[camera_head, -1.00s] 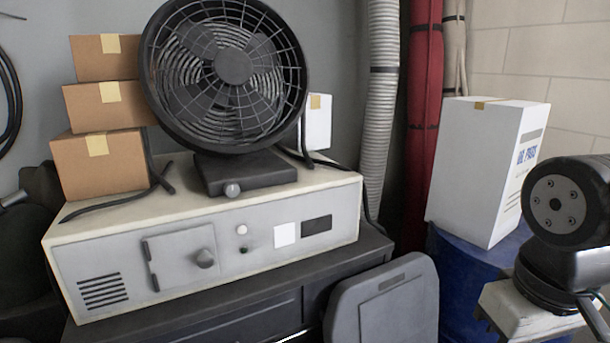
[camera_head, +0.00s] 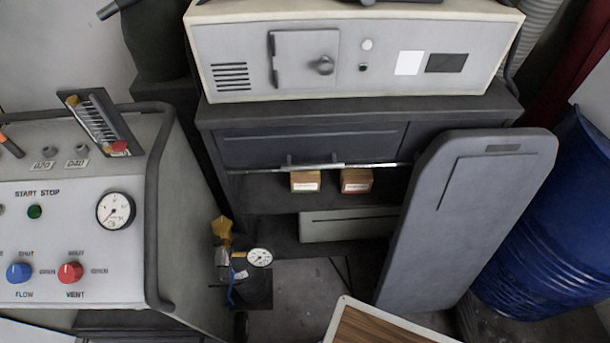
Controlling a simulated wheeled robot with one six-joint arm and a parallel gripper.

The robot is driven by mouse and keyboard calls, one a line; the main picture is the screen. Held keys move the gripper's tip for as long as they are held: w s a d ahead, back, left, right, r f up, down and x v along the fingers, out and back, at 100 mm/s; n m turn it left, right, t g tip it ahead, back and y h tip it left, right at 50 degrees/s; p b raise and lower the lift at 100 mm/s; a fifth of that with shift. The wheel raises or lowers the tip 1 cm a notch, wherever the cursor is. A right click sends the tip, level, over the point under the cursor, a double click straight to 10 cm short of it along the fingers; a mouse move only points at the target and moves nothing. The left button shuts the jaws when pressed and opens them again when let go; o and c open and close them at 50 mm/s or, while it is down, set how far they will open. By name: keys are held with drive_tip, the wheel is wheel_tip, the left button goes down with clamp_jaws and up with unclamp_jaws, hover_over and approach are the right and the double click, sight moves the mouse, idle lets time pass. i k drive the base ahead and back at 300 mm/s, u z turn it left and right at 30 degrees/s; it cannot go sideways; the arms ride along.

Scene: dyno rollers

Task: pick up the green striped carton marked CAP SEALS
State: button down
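I cannot make out a green striped carton or the words CAP SEALS. Two small brown cartons sit side by side in the open shelf of the dark cabinet (camera_head: 300,144), below its drawer. The left carton (camera_head: 305,181) has a pale label on its front, too small to read. The right carton (camera_head: 356,181) has a pale label with some red, also unreadable. My gripper is not in view.
A grey panel (camera_head: 465,215) leans at the cabinet's right, beside a blue drum (camera_head: 555,235). A control console (camera_head: 70,225) stands at left. A gauge with yellow and blue fittings (camera_head: 260,257) stands before the shelf. A wood-topped surface (camera_head: 375,328) is at bottom centre.

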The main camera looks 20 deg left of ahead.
sight(303, 181)
drive_tip(key=z, duration=1.5)
drive_tip(key=k, duration=1.5)
drive_tip(key=u, duration=1.8)
